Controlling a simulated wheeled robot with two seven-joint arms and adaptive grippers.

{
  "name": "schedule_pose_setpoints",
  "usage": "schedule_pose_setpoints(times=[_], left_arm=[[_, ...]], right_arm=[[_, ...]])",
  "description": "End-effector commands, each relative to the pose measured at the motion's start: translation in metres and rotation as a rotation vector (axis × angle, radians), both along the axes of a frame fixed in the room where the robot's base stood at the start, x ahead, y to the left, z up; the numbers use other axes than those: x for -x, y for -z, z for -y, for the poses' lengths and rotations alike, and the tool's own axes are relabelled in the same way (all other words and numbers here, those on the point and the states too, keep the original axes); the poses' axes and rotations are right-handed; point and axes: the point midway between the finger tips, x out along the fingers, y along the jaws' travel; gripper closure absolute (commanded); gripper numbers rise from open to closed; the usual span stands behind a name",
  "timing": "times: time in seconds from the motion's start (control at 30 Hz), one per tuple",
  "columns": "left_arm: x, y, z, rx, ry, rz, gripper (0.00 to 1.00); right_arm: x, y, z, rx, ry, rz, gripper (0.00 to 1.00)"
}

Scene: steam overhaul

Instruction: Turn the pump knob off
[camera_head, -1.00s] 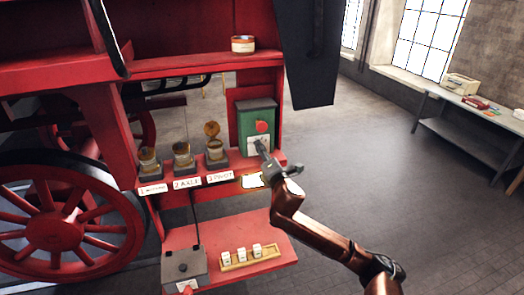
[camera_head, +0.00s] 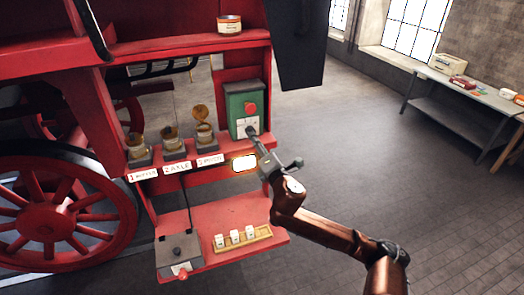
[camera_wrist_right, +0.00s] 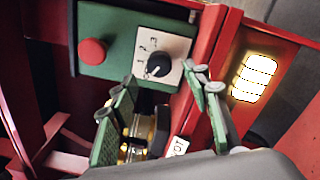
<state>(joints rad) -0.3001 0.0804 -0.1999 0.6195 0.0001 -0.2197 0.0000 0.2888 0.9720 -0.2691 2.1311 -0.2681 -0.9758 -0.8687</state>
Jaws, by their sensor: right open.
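A green pump box (camera_head: 238,103) stands on the red shelf, with a round red button (camera_head: 250,108) on its front. Below the button is a white dial plate (camera_head: 242,129). In the wrist view the plate (camera_wrist_right: 177,50) carries small markings around a round black knob (camera_wrist_right: 158,65). I cannot read the knob's setting with certainty. My right gripper (camera_head: 254,137) is in front of the plate and hides the knob in the head view. In the wrist view its two green-padded fingers (camera_wrist_right: 162,80) are spread and empty, with the knob beyond the gap between them. My left gripper is out of view.
Several brass oil cups (camera_head: 170,137) stand left of the box, above numbered labels (camera_head: 177,167). A lit panel (camera_head: 244,163) is below the box. A lower red shelf (camera_head: 215,215) holds a grey box (camera_head: 180,255) and a small wooden rack (camera_head: 243,240). Open floor lies right.

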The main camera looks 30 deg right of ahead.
Motion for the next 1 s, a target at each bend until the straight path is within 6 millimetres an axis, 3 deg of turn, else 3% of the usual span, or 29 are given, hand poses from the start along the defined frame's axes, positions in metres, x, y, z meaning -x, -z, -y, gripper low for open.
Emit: schedule_pose_setpoints(times=[0.1,0.3,0.9,1.0], left_arm=[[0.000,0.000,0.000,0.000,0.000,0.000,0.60],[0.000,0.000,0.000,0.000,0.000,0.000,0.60],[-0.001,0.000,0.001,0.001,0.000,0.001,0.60],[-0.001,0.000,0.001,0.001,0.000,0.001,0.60]], right_arm=[[0.023,0.001,-0.005,0.001,-0.001,-0.001,0.56],[0.044,0.002,-0.010,0.001,0.000,-0.001,0.56],[0.049,0.002,-0.011,0.000,0.000,0.000,0.56],[0.050,0.010,-0.010,-0.025,0.004,-0.010,0.56]])
